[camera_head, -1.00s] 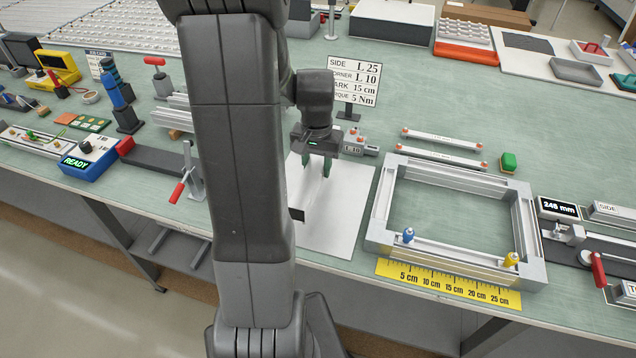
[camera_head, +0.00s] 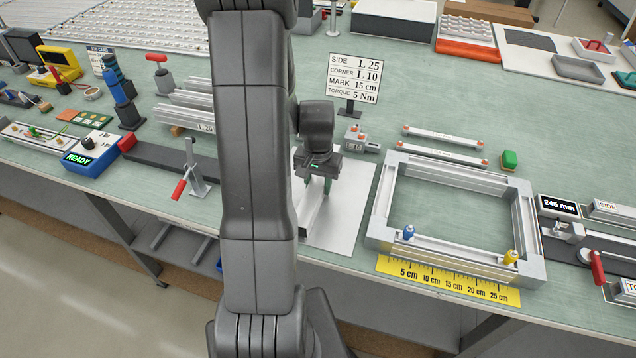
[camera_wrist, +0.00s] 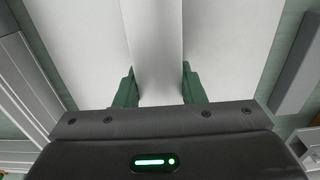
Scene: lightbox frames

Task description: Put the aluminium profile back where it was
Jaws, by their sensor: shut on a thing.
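My gripper (camera_head: 319,186) is shut on a pale aluminium profile (camera_head: 311,214) over the white sheet (camera_head: 346,222). Its green fingers (camera_wrist: 159,88) sit on either side of the profile (camera_wrist: 154,40) in the wrist view, where the profile runs up the middle of the picture. My arm hides part of the profile and the left side of the sheet in the head view. I cannot tell whether the profile touches the sheet. More profiles (camera_head: 190,116), one marked L 20, lie to the left, partly behind my arm.
A rectangular profile frame (camera_head: 381,222) stands to the right, with a yellow ruler (camera_head: 448,281) before it. A sign (camera_head: 354,78) and a small grey block (camera_head: 354,140) are behind the sheet. A clamp with a red handle (camera_head: 180,189) stands left of my arm.

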